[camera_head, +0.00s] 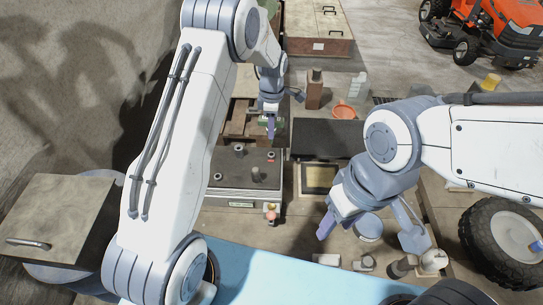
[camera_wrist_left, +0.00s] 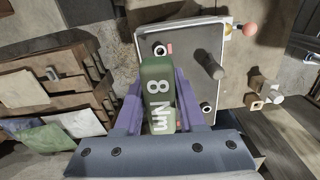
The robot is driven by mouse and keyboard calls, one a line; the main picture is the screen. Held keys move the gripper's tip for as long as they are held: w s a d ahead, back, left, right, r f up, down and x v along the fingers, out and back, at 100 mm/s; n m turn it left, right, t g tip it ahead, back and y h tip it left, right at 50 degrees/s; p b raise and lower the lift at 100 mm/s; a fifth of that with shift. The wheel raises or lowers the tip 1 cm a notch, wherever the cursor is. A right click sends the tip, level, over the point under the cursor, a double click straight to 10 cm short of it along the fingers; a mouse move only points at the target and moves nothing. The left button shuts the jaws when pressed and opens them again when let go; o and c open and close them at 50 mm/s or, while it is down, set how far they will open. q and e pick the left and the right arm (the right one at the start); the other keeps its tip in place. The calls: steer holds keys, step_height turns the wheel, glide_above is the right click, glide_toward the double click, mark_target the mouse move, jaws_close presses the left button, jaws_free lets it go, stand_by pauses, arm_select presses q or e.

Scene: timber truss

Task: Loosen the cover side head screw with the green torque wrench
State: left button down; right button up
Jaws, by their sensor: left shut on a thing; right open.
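My left gripper (camera_head: 271,130) is shut on the green torque wrench (camera_wrist_left: 158,95), marked "8 Nm", which fills the middle of the left wrist view between its fingers. In the head view the gripper is just beyond the far edge of the dark grey cover (camera_head: 240,180). The cover (camera_wrist_left: 190,72) lies beyond the wrench in the left wrist view. It bears a ringed screw head (camera_wrist_left: 160,50), another near its lower edge (camera_wrist_left: 205,107), and an upright post (camera_wrist_left: 212,66). I cannot tell which is the side head screw. The wrench's working end is hidden. My right gripper (camera_head: 367,235) is open and empty.
A pink-topped knob (camera_head: 271,215) stands by the cover's near corner. A dark panel (camera_head: 327,138) and a shallow frame (camera_head: 318,178) lie to its right. A round tin (camera_head: 368,228) and small parts lie near my right gripper. A tyre (camera_head: 505,240) is at far right.

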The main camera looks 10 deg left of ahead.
arm_select(q)
steer(key=shift+m, duration=0.9)
steer(key=m, duration=0.5)
steer(key=shift+s, duration=0.1)
steer(key=shift+m, duration=0.5)
steer(key=m, duration=0.5)
